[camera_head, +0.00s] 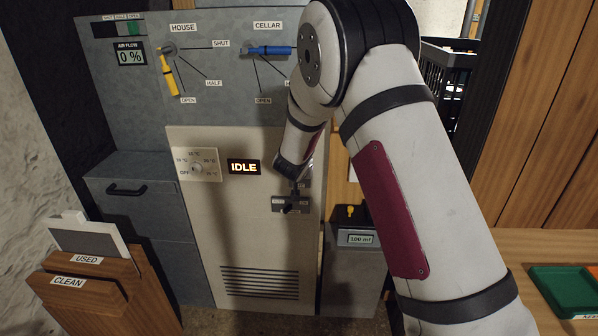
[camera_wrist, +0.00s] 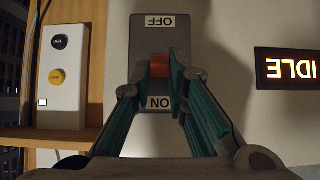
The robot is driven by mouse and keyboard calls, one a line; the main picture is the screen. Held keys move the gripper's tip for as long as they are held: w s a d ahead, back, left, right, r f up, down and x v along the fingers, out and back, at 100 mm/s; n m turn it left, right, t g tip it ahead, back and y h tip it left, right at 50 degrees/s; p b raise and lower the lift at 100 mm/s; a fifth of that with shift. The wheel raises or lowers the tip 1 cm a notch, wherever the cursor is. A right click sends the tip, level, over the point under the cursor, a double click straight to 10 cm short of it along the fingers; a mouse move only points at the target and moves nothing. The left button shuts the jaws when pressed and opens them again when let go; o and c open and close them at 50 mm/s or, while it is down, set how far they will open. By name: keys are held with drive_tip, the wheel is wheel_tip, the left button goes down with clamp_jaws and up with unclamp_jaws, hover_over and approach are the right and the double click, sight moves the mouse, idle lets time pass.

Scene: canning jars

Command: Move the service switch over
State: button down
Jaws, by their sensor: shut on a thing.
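The service switch is an orange-red piece (camera_wrist: 159,67) on a grey plate (camera_wrist: 145,40) in the wrist view. The plate has an OFF label (camera_wrist: 160,21) and an ON label (camera_wrist: 160,102), both upside down in this view. The switch shows between the two labels; I cannot tell its setting. My gripper (camera_wrist: 160,75) is shut on the switch, with one green finger on each side of it. In the head view my arm reaches down in front of the pale panel (camera_head: 240,225), and the switch cannot be made out there.
A lit IDLE display (camera_head: 244,167) and a temperature dial (camera_head: 197,166) are on the panel. A yellow HOUSE lever (camera_head: 170,78) and blue CELLAR lever (camera_head: 268,50) are above. A control box with buttons (camera_wrist: 62,75) is at left in the wrist view.

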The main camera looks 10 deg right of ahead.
drive_tip(key=c, duration=1.6)
unclamp_jaws()
drive_tip(key=shift+o, duration=0.2)
drive_tip(key=v, duration=1.2)
